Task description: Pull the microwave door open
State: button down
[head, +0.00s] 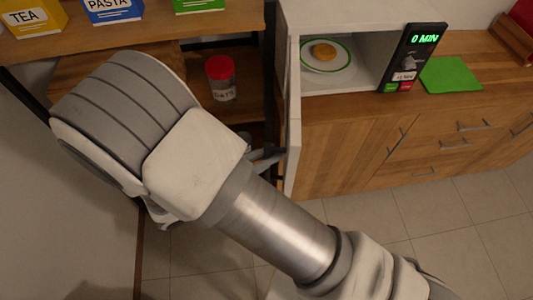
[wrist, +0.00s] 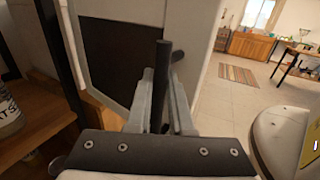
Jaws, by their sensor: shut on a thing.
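The microwave (head: 350,17) stands on the wooden counter, its inside visible. Its white door (head: 293,118) is swung wide open and shows nearly edge-on in the head view. In the wrist view the door (wrist: 203,30) shows a dark window and a dark bar handle (wrist: 163,52). My gripper (wrist: 160,78) is shut on this handle, with one finger on each side of it. In the head view my gripper (head: 266,158) is at the door's left side, partly hidden by my arm. A plate with a round brown food item (head: 324,51) sits inside the microwave.
A red-lidded jar (head: 220,78) stands on a shelf left of the door. TEA (head: 33,17) and PASTA (head: 112,10) boxes stand on the upper shelf. A green board (head: 450,75) lies right of the microwave. The tiled floor in front of the drawers is clear.

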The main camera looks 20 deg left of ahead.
jog(key=shift+w+r, duration=0.1)
jog(key=shift+w, duration=0.05)
jog(key=c, duration=0.8)
grip_release()
jog(key=b+v, duration=0.2)
jog(key=v, duration=1.5)
jog(key=shift+s+a, duration=0.15)
jog(key=shift+s, duration=0.05)
jog(key=shift+s, duration=0.1)
